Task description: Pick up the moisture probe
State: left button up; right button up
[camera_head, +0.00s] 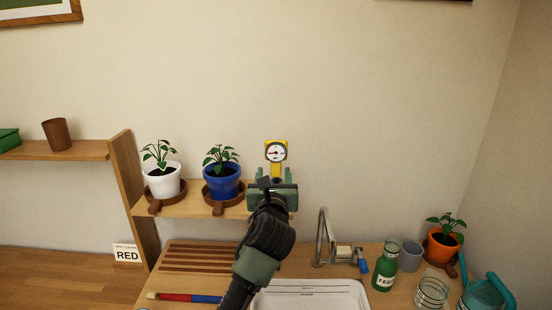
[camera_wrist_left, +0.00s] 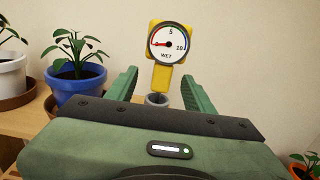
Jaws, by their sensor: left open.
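The moisture probe (camera_head: 276,152) is yellow with a round white dial and stands upright at the right end of the small shelf. In the left wrist view the probe (camera_wrist_left: 164,77) shows its dial marked WET, with the red needle to the left. Its lower end goes down to a grey round holder (camera_wrist_left: 157,99). My left gripper (camera_head: 273,186) is open in front of the probe. In the wrist view its two green fingers stand on either side of the probe's lower part, apart from it. The probe's tip is hidden. My right gripper is not in view.
Left of the probe on the shelf (camera_head: 180,208) stand a blue pot (camera_head: 222,186) and a white pot (camera_head: 163,183) with plants. Below are a sink (camera_head: 312,296), faucet (camera_head: 322,238), green FEED bottle (camera_head: 385,265), orange pot (camera_head: 440,248) and teal watering can (camera_head: 484,294).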

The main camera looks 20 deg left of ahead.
aim_at(276, 167)
pick_arm(q)
jog(key=x, duration=0.2)
jog(key=p+x, duration=0.1)
jog(key=x, duration=0.3)
jog(key=shift+w+d+f+p, duration=0.1)
jog(key=shift+w+d+p, duration=0.05)
jog(key=shift+d+p, duration=0.15)
jog(key=shift+w+a+f, duration=0.1)
jog(key=shift+w+a, duration=0.1)
jog(key=shift+w, duration=0.3)
grip_shut()
